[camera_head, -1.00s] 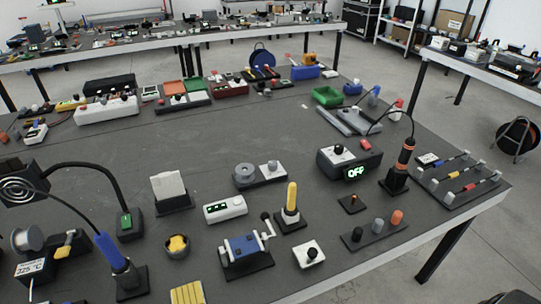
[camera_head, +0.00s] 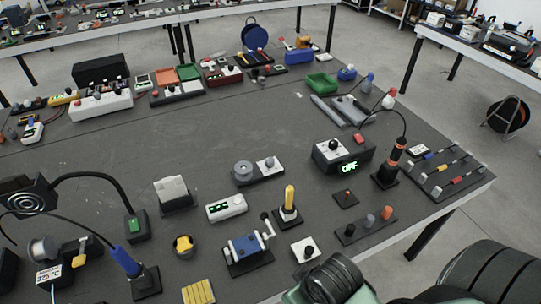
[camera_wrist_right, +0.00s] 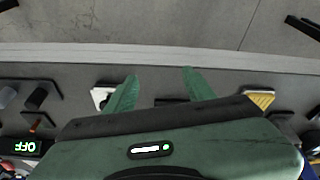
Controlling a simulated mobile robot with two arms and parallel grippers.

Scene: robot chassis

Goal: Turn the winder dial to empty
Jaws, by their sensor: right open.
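Two things in the head view could be the winder with its dial, and I cannot tell which. One is a dark base with a grey spool (camera_head: 243,170) and a white box with a knob (camera_head: 267,166), near the table's middle. The other is a blue block with a hand crank (camera_head: 246,247) near the front edge, with a white plate with a black knob (camera_head: 305,250) to its right. No dial markings are readable. My right gripper (camera_wrist_right: 160,80) is open and empty in the wrist view, near the table's front edge; the plate (camera_wrist_right: 102,98) shows by one finger. My left gripper is not in view.
A yellow-handled tool (camera_head: 290,203) stands upright between the spool and the plate. A box reading OFF (camera_head: 342,157) and a soldering iron in its stand (camera_head: 390,165) are to the right. A yellow block (camera_head: 198,292) lies at the front. The table's middle left is clear.

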